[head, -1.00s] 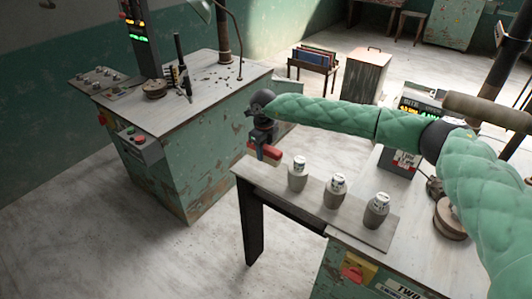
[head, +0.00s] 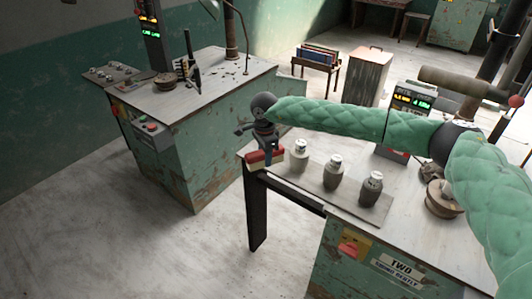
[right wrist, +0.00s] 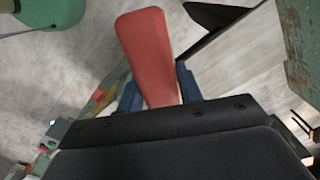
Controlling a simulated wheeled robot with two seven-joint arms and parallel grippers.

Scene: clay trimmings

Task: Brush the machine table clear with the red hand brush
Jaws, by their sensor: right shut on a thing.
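The red hand brush (head: 264,157) is in my right gripper (head: 265,143), at the left end of the near table in the head view. In the right wrist view its red back (right wrist: 150,50) stands between the two blue fingers of the gripper (right wrist: 158,92), which are shut on it. The brush is close to the table's corner; I cannot tell whether it touches. The machine table at the left (head: 180,95) has small dark crumbs on its top near the back edge. My left gripper is not in view.
A lit display box (head: 410,100) is behind. A round wooden block (head: 164,79) and a dark upright tool (head: 189,58) stand on the left table. Floor lies between the tables.

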